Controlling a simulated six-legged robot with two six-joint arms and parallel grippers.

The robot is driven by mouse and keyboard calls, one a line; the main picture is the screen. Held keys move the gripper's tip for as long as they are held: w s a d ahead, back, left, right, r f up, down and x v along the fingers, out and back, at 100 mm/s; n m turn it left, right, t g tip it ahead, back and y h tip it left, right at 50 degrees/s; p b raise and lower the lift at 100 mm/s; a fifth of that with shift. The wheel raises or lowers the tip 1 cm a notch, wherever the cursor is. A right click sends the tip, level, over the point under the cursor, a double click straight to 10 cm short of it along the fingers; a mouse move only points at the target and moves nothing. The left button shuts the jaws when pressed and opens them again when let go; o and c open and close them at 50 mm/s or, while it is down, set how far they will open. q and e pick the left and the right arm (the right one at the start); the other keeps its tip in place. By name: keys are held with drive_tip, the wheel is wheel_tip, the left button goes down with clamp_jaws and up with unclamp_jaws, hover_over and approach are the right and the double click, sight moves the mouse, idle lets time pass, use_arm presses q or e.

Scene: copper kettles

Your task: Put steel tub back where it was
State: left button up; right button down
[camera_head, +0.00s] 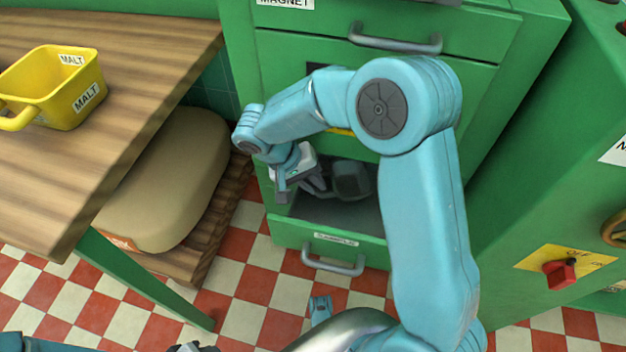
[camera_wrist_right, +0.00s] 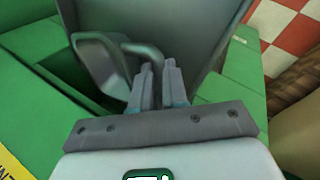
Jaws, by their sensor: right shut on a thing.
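The steel tub (camera_head: 353,181) is a small dark grey vessel with a handle. It shows in the head view inside or just above the open lower drawer (camera_head: 285,228). In the right wrist view the tub (camera_wrist_right: 98,62) is at the upper left, its curved handle running to my fingers. My right gripper (camera_head: 325,186) reaches in from the left side of the drawer and is shut on the handle; its fingers (camera_wrist_right: 158,78) are close together in the wrist view. I cannot tell whether the tub's base touches the drawer floor. Only a sliver of what seems my left gripper (camera_head: 190,348) shows at the bottom edge.
A yellow MALT tub (camera_head: 70,100) stands on the wooden table (camera_head: 130,95) at left. A beige sack (camera_head: 170,185) lies on a slatted wooden base below. Closed green drawers (camera_head: 300,60) rise above the open one. A red switch (camera_head: 560,274) is on a green cabinet at right.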

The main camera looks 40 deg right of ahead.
drive_tip(key=c, duration=1.1)
unclamp_jaws()
drive_tip(key=shift+c, duration=0.2)
drive_tip(key=shift+r, duration=0.1)
drive_tip(key=shift+r+p, duration=0.4)
drive_tip(key=p+v, duration=0.5)
drive_tip(key=v, duration=0.7)
drive_tip(key=shift+a+r, duration=0.1)
